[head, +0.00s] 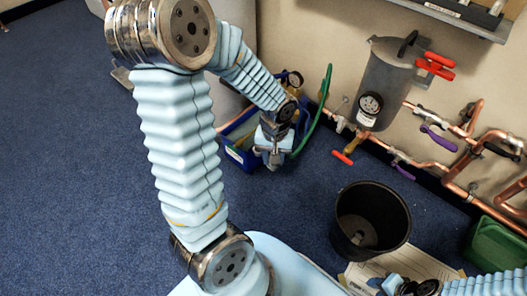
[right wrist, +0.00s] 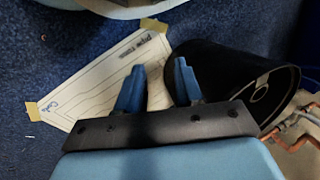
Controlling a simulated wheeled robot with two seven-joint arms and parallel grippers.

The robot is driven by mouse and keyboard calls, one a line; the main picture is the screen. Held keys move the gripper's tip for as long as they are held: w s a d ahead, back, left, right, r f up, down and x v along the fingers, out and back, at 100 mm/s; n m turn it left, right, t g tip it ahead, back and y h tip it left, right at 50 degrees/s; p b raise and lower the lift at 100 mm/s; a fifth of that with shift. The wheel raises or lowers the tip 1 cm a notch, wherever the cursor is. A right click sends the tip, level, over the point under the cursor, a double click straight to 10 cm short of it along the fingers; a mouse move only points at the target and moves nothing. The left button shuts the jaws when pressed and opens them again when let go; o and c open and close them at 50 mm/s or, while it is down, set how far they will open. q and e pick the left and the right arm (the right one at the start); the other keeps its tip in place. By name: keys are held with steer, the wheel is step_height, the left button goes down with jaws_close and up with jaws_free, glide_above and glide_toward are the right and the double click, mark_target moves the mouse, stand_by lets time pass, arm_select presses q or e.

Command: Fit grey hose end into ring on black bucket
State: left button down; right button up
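The black bucket (head: 349,240) stands upright on the blue carpet, right of centre. Something grey (head: 364,233) shows inside it. In the right wrist view the bucket (right wrist: 205,58) lies right of my fingers, with a pale ring-like curve (right wrist: 259,94) in its mouth. I cannot tell whether this is the ring. I cannot pick out the grey hose end for sure. My right gripper (head: 393,284) is at the lower right, near the bucket; in its wrist view the fingers (right wrist: 158,85) are apart and empty. My left gripper (head: 273,152) is by the blue crate; its finger gap is unclear.
A taped white sheet with drawn lines (right wrist: 90,90) lies beside the bucket. A blue crate (head: 238,155) and green hose (head: 322,108) are near the wall. Copper pipes (head: 425,163) and a grey tank (head: 388,85) line the wall. A green container (head: 492,245) stands right. Carpet at left is clear.

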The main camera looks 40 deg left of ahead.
arm_select(q)
steer(key=w+d+m+p, duration=0.1)
steer(key=w+d, duration=0.2)
steer(key=d, duration=1.3)
steer(key=w+d+m, duration=0.2)
steer(key=w+d, duration=0.1)
steer(key=d, duration=1.2)
step_height(320, 180, down, 9)
steer(key=b, duration=0.8)
steer(key=shift+s, duration=0.2)
steer(key=shift+f+b, duration=0.2)
steer(key=shift+b, duration=0.1)
steer(key=shift+f+b, duration=1.2)
steer(key=shift+f, duration=0.15)
steer(key=shift+f+b, duration=0.65)
steer(key=shift+f, duration=0.05)
steer(key=c, duration=0.7)
jaws_free()
